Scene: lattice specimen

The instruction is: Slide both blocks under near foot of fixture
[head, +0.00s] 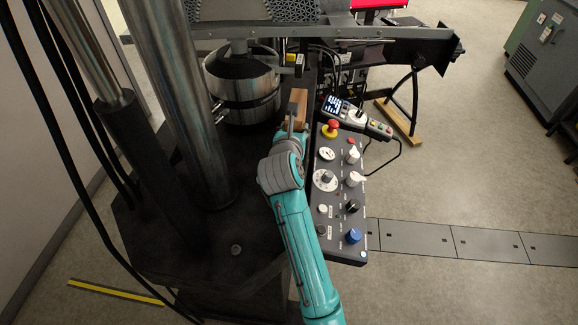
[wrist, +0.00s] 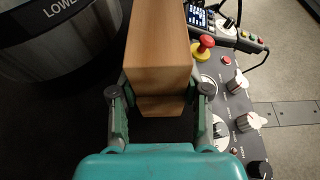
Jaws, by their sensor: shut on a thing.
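My gripper (head: 293,128) is shut on a wooden block (head: 299,100), just left of the control panel. In the wrist view my gripper (wrist: 160,92) has one finger on each side of the block (wrist: 160,38), which points away from me. A second wooden face (wrist: 161,105) shows below its near end; I cannot tell whether it is another block. The fixture (head: 400,36) is a grey frame across the top of the head view. A black leg (head: 415,88) on its right stands at a flat wooden piece (head: 398,118) on the floor.
The control panel (head: 325,245), with knobs and a red stop button (head: 332,126), is close on the right. A lit handset (head: 345,110) with a cable lies behind it. A steel cylinder (head: 240,85) and a thick column (head: 180,100) stand left.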

